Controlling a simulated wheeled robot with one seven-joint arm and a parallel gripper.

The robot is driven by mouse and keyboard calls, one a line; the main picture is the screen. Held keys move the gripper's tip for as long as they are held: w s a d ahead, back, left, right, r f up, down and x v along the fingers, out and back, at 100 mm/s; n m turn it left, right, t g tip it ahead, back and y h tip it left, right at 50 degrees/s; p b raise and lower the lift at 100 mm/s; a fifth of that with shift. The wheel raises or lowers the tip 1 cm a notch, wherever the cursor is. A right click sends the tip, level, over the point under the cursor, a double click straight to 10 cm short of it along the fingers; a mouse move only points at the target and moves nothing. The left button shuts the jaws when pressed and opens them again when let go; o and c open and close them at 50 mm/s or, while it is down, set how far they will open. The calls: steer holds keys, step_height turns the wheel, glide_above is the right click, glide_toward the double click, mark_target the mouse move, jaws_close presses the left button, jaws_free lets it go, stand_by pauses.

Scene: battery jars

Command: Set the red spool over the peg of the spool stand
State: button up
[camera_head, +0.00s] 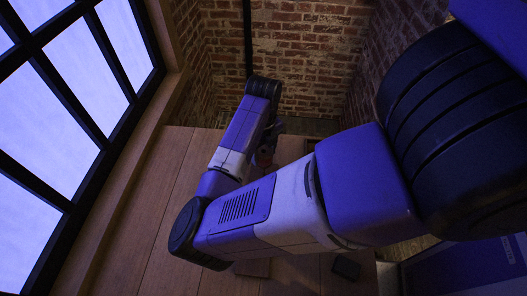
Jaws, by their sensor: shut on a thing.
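A small patch of red, which looks like the red spool (264,159), shows in the head view just past my forearm. Most of it is hidden by my arm. My gripper (268,148) points down from the dark wrist and is shut on the red spool; its fingers are small, dark and partly covered. I cannot make out the spool stand or its peg; my arm covers much of the table.
The wooden table (160,215) runs under my arm, with bare room on its left. A small dark block (346,267) lies near the front right, and a low wooden piece (252,268) shows below my elbow. A window and brick walls border the place.

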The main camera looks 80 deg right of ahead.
steer(key=shift+f+b, duration=3.05)
steer(key=shift+f, duration=1)
steer(key=o, duration=1.6)
steer(key=shift+r, duration=3.95)
